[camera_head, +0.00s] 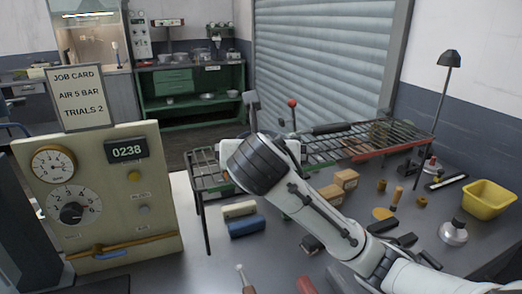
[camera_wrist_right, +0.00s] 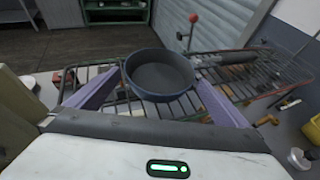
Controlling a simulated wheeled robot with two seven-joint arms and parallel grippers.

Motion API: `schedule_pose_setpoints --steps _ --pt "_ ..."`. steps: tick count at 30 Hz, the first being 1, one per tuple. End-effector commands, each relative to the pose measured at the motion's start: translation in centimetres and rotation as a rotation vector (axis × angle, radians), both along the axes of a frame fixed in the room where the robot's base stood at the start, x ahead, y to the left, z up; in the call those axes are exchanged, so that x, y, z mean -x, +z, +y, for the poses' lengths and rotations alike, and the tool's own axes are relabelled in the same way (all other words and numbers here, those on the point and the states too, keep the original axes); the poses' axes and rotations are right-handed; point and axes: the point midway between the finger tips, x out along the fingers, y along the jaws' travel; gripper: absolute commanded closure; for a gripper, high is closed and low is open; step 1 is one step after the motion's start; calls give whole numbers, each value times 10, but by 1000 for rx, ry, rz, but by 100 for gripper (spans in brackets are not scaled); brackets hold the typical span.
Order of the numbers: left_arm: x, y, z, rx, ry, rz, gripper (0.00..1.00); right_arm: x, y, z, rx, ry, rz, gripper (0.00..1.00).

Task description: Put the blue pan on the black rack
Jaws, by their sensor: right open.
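The blue pan (camera_wrist_right: 160,72) is round, dark and empty in the right wrist view. It sits between the spread fingers of my right gripper (camera_wrist_right: 160,80), over the wire rack. The gripper is open; I cannot tell whether its fingers touch the pan. The black rack (camera_head: 345,141) is a long wire grid standing on legs in the head view, and it also shows in the right wrist view (camera_wrist_right: 262,71). In the head view my right wrist covers the pan and part of the rack. I cannot tell whether the pan rests fully on the wires. My left gripper is not in view.
A panel with gauges (camera_head: 150,215) stands at the left. A red-knobbed lever (camera_head: 292,104) rises behind the rack. Blocks, small tools and a yellow bin (camera_head: 488,199) lie on the table at the right. A blue block (camera_head: 249,227) lies in front of the rack.

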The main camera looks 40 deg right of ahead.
Motion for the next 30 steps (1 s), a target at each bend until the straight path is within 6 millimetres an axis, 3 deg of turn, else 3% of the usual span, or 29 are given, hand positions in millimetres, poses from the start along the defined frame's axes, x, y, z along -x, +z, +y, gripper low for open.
schedule_pose_setpoints --steps 3,7,21,30 --pt "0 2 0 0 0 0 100 23 14 19 -3 6 -6 0" --pt "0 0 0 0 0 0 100 28 16 28 -8 16 -9 0" --pt "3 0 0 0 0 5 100 56 29 42 -2 1 0 0" --pt "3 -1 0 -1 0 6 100 58 30 42 0 -1 0 0"
